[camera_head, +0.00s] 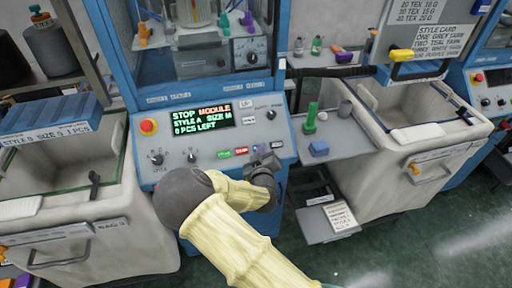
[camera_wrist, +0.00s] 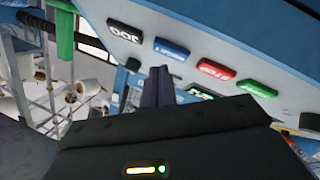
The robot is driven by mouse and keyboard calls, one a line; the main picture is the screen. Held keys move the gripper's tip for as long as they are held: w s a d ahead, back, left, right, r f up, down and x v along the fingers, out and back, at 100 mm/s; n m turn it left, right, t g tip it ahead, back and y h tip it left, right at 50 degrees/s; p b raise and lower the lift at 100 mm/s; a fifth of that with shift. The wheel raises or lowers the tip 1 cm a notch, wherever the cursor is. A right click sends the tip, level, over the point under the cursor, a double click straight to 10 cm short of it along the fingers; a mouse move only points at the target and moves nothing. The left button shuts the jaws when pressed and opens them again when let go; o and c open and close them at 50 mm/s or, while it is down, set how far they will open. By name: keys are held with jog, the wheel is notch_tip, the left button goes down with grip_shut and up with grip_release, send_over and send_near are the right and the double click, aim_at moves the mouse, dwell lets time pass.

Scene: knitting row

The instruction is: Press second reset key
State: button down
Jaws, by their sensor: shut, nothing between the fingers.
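The knitting machine's control panel (camera_head: 200,140) carries a row of keys on its lower edge. The head view shows a green key (camera_head: 223,154) and a red key (camera_head: 241,151) left of my gripper (camera_head: 262,156). The wrist view shows the row upside down: a black JOG key (camera_wrist: 125,31), a blue key (camera_wrist: 172,47), a red STOP key (camera_wrist: 216,68) and a green key (camera_wrist: 257,88). The blue key's lettering is too small to read surely. My gripper, also in the wrist view (camera_wrist: 160,72), is shut and empty, its tips just below the blue key in the picture; contact cannot be told.
A lit display (camera_head: 201,118) reads STOP MODULE, STYLE A, 0 PCS LEFT. A red round button (camera_head: 148,126) and knobs share the panel. Fabric bins flank the machine; another blue machine is far right.

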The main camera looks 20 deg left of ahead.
jog(key=shift+w+a+f+b, duration=0.15)
jog(key=shift+w+f+b, duration=0.15)
jog(key=shift+b, duration=0.1)
jog(key=shift+w+a+f+b, duration=0.15)
jog(key=shift+w+f+b, duration=0.05)
jog(key=shift+f+b, duration=0.15)
dwell(0.9)
jog(key=shift+r, duration=0.1)
jog(key=shift+s+d+r+p, duration=0.3)
jog(key=shift+s+r+p, duration=0.1)
jog(key=shift+r, duration=0.15)
dwell(0.4)
jog(key=s+r+p, duration=0.1)
jog(key=d+r, duration=0.1)
jog(key=s+r+p, duration=0.1)
jog(key=r, duration=0.1)
jog(key=shift+s+d+p, duration=0.3)
jog(key=shift+s+p, duration=0.05)
dwell(0.5)
